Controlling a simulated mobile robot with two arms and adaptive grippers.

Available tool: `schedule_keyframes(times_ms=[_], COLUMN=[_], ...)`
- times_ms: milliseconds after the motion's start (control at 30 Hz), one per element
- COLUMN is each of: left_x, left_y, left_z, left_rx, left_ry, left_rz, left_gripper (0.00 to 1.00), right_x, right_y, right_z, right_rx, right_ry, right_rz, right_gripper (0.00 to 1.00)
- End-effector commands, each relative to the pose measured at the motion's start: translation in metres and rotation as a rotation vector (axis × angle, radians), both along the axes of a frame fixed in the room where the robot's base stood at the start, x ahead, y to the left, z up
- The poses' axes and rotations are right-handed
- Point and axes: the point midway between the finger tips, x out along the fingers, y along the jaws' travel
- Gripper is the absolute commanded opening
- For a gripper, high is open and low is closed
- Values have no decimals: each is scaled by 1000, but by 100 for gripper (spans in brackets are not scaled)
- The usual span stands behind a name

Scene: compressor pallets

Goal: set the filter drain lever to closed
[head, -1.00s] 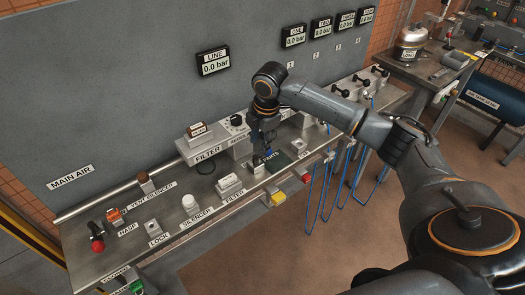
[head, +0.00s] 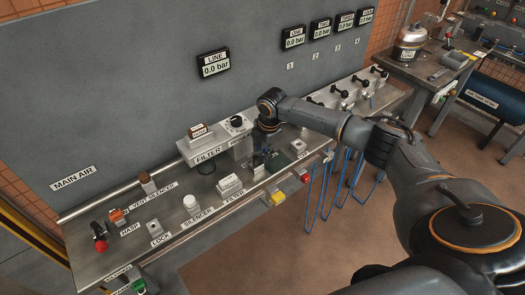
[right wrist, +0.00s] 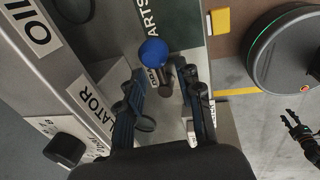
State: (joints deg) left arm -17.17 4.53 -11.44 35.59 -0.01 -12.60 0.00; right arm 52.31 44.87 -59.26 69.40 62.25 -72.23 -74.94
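The filter (head: 203,142) is a grey block at the back of the bench with a FILTER label and a dark round part below. No drain lever can be told apart on it in the head view. My right gripper (head: 262,158) points down at the bench, right of the filter, near the dark parts mat. In the right wrist view its fingers (right wrist: 162,76) are apart, with a blue ball knob (right wrist: 153,53) on a grey stem between and just beyond the tips. I cannot tell whether they touch it. My left gripper (right wrist: 298,122) shows at the right edge, open and empty.
The regulator knob (head: 237,122) stands behind my right gripper. The parts mat (head: 296,151) lies beside it. Blue hoses (head: 335,185) hang at the front right.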

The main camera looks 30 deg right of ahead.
Motion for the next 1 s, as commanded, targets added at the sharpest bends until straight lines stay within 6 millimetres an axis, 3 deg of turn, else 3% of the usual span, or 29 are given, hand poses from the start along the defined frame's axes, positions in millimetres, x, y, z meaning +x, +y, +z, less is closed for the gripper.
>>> schedule_keyframes(times_ms=[400, 600, 1000], left_x=[0, -1, -1], left_y=[2, 2, 1], left_z=[1, 1, 5], left_rx=[2, 2, 1], left_ry=[1, 2, 2], left_rz=[0, 0, -1], left_gripper=[40, 40, 40], right_x=[2, 2, 1], right_y=[0, 0, -2], right_z=[-10, -10, -8], right_rx=[-1, -1, -5], right_ry=[0, 0, 0], right_rz=[1, 0, -25], right_gripper=[35, 0, 0])
